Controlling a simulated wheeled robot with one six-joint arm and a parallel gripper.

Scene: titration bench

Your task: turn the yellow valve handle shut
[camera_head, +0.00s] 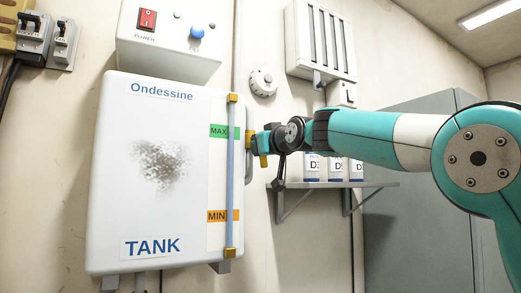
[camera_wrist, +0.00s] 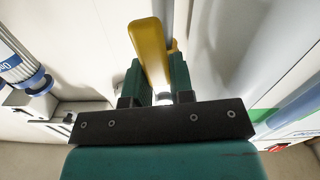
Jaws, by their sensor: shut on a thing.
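The yellow valve handle (camera_wrist: 150,48) runs between the two teal fingers of my gripper (camera_wrist: 157,78) in the wrist view. The fingers are shut on it, and its far end sticks out past them. In the head view my gripper (camera_head: 262,142) is at the pipe just right of the white tank (camera_head: 112,200). A yellow piece (camera_head: 263,161) shows just below the fingers there, pointing down. The fingers and wrist hide much of the valve, so its exact angle is hard to tell.
A blue level tube (camera_head: 232,180) with yellow fittings stands left of my gripper. A shelf (camera_head: 375,184) with labelled containers (camera_head: 337,168) is behind and below my arm. A power box (camera_head: 170,45) is above the tank. A grey cabinet (camera_head: 410,240) stands at right.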

